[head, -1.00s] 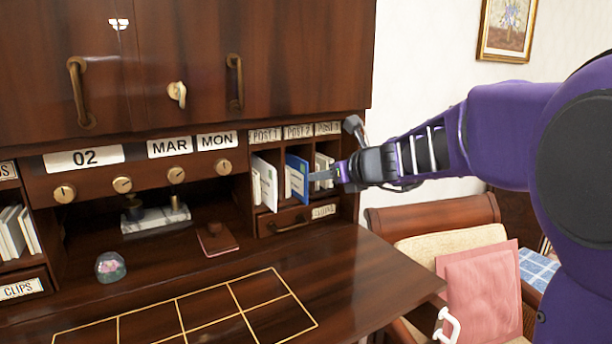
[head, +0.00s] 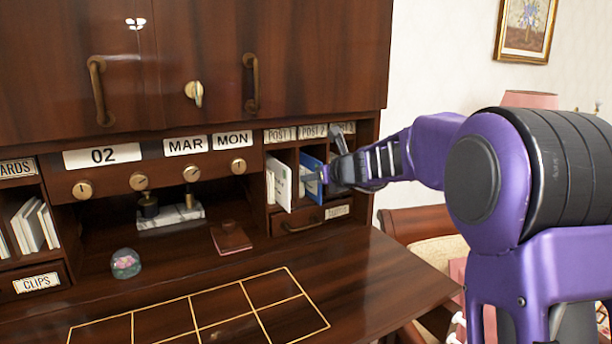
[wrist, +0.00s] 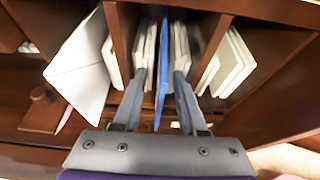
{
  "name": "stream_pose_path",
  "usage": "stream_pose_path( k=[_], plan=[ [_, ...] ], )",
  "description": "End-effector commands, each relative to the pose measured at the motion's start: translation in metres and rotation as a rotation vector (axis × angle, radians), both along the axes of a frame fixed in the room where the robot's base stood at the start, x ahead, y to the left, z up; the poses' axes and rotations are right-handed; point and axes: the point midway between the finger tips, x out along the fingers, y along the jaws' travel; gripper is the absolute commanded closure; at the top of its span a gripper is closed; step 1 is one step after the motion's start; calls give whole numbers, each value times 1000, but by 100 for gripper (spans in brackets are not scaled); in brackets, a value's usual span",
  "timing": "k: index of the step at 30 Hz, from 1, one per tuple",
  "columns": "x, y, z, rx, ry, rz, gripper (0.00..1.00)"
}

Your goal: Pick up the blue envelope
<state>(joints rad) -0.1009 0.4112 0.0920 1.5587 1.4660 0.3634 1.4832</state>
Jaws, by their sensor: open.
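The blue envelope (head: 313,165) stands upright in the middle pigeonhole, under the "POST 2" label. In the wrist view the blue envelope (wrist: 163,62) shows nearly edge-on as a thin blue strip. My gripper (head: 318,177) reaches into this pigeonhole from the right. In the wrist view my gripper (wrist: 161,74) is open, with one finger on each side of the blue envelope. A gap shows between the envelope and the fingers. In the head view the gripper hides part of the envelope.
A white envelope (head: 280,184) sticks out of the left pigeonhole; it also shows in the wrist view (wrist: 80,70). Pale envelopes (wrist: 232,64) stand in the right pigeonhole. Thin wooden dividers separate the pigeonholes. A drawer (head: 300,224) lies below. The desk top (head: 370,270) is mostly clear.

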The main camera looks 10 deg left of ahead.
Motion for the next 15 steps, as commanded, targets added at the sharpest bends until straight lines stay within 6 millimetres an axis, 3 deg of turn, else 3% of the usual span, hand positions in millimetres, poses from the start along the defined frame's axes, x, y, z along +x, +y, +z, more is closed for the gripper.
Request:
stream_pose_path(
  k=[3,9,15],
  plan=[
    [0,0,0,0,0,0,62],
    [0,-1,0,0,0,-1,98],
    [0,-1,1,0,0,-1,100]
  ],
)
